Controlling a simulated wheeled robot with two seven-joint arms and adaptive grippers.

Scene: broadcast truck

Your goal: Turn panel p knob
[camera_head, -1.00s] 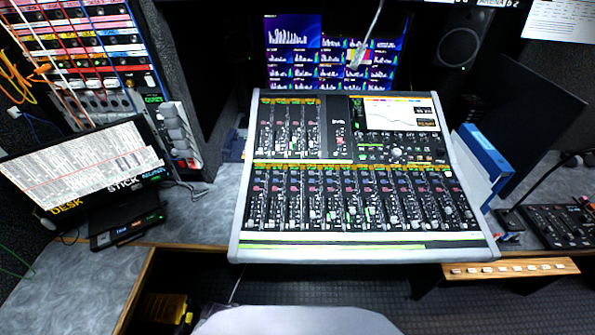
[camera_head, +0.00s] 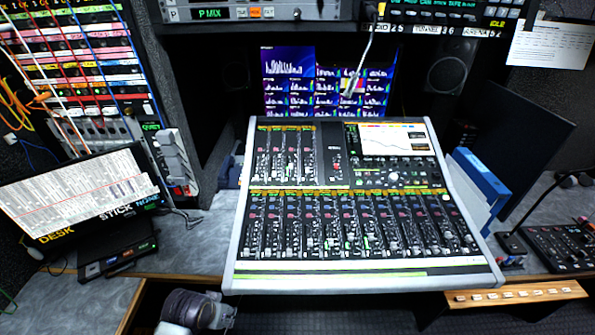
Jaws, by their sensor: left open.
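Panel P (camera_head: 205,13) is a grey rack unit at the top edge of the head view, with a "P" label at its left end and a green display reading "P MIX". A small round knob (camera_head: 297,13) sits on its right part. Lit buttons are between display and knob. The top of the panel is cut off by the frame. My left gripper (camera_head: 222,316) is at the bottom edge, in front of the desk, far below the panel. It is open, touches nothing that I can see, and is partly cut off. My right gripper is not in view.
A large mixing console (camera_head: 355,205) fills the middle of the desk. A tilted screen (camera_head: 75,195) stands at the left, beside a patch rack with cables. A thin pale stalk (camera_head: 362,60) hangs before the rear monitor (camera_head: 285,70). A blue binder (camera_head: 480,175) stands at the right.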

